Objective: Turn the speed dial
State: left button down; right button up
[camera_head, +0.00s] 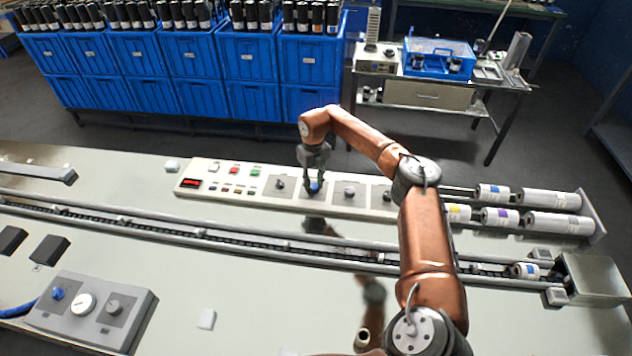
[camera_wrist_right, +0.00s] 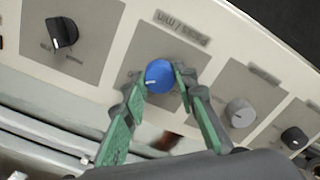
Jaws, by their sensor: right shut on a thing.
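The blue dial (camera_wrist_right: 159,77) sits on the light control panel, with a white pointer mark and a label above it. The label seems to concern a per-minute rate, but I cannot read it fully. In the head view the blue dial (camera_head: 315,187) is partly hidden by my right gripper (camera_head: 314,186), which points down at it. In the right wrist view the green fingers of my right gripper (camera_wrist_right: 160,82) are closed in on both sides of the dial. My left gripper is not in view.
The control panel (camera_head: 213,172) also carries a black dial (camera_wrist_right: 62,32), a grey dial (camera_wrist_right: 241,113), buttons and a red display (camera_head: 191,183). A conveyor rail (camera_head: 200,233) runs in front. A grey box (camera_head: 90,311) with another blue knob stands front left. Blue crates (camera_head: 200,62) stand behind.

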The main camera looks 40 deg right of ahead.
aim_at(314, 185)
jog(key=shift+m, duration=0.5)
jog(key=o, duration=1.2)
jog(key=shift+w+f, duration=0.1)
jog(key=shift+c, duration=0.2)
notch_tip(314, 185, up, 12)
